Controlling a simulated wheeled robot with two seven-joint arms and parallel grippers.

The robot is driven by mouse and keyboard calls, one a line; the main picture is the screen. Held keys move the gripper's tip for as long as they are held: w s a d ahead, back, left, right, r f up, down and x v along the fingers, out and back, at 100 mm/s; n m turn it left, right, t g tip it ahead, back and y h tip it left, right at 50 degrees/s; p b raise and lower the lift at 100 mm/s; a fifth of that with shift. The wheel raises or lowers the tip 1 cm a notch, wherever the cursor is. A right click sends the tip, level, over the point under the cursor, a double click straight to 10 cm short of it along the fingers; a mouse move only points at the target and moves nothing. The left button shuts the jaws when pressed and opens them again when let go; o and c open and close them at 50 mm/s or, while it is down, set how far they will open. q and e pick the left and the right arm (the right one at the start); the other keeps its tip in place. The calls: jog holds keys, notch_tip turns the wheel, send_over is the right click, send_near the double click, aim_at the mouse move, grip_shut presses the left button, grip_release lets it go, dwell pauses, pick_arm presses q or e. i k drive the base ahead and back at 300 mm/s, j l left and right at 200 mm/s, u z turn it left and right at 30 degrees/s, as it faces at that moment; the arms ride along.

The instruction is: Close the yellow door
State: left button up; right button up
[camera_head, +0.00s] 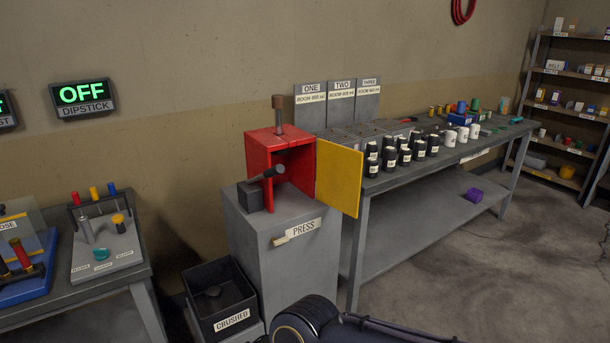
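The yellow door (339,178) stands open on the right side of a red press box (261,163), swung out toward the right and front. The box's front is open and its inside shows. The box sits on a grey cabinet (262,247) labelled PRESS. A dark lever with a black block (251,197) is at the box's front left. Part of my own arm shows at the bottom centre, below the cabinet's right side. Neither of my grippers is in view.
A grey bench (405,183) with several black and white canisters stands close behind the door's right side. A black bin labelled CRUSHED (222,300) is at the cabinet's left. A bench with coloured-handled tools (105,245) is at far left. Floor at lower right is clear.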

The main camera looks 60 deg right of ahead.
aim_at(339, 169)
jog(key=l, duration=1.65)
jog(key=l+u, duration=0.15)
jog(key=l, duration=1.55)
jog(key=k+l, duration=0.1)
jog(key=l, duration=1.55)
jog(key=k+l+z, duration=0.1)
jog(key=z, duration=0.2)
